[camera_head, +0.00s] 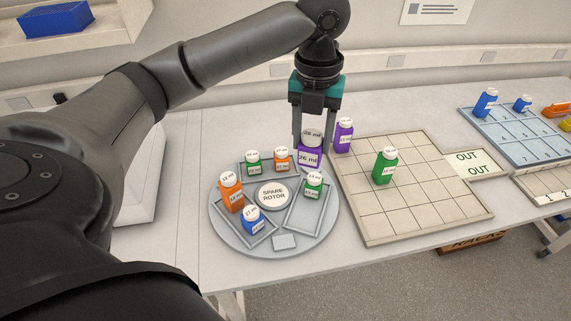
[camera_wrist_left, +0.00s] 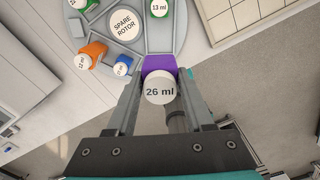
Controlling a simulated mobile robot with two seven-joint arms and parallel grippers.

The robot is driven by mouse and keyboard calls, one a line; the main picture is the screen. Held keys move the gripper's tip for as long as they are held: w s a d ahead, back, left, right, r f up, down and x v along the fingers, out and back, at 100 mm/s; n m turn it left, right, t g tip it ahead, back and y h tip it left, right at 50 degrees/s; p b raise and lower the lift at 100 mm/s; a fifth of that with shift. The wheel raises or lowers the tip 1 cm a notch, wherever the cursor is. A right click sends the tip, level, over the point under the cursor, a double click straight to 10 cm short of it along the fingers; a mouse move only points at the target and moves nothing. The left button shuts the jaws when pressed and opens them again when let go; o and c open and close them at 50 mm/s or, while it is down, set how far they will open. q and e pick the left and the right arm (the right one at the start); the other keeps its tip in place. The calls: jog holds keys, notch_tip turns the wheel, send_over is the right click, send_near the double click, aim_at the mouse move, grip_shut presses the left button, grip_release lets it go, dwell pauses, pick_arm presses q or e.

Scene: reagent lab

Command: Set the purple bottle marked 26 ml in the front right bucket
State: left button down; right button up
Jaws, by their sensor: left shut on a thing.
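My left gripper (camera_head: 311,142) points down and is shut on the purple bottle marked 26 ml (camera_head: 309,158), held upright with its white cap between the fingers. In the head view it appears at the back right of the rotor marked SPARE ROTOR (camera_head: 272,195); its height is hard to judge. In the left wrist view the bottle (camera_wrist_left: 158,64) shows between the fingers. The front right bucket (camera_head: 301,219) holds a green 13 ml bottle (camera_head: 313,188) at its back end; its front part is bare. My right gripper is not in view.
The back bucket holds a green (camera_head: 253,163) and an orange bottle (camera_head: 282,160); the front left bucket an orange (camera_head: 231,193) and a blue one (camera_head: 253,221). Another purple bottle (camera_head: 344,138) stands close right of my gripper. A gridded tray (camera_head: 411,218) bears a tall green bottle (camera_head: 385,168).

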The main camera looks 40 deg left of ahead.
pick_arm(q)
jog(key=shift+f+b, duration=1.2)
jog(key=shift+f, duration=8.8)
jog(key=shift+f, duration=0.1)
jog(key=shift+c, duration=1.4)
grip_release()
notch_tip(320, 180, up, 12)
jog(key=p, duration=0.1)
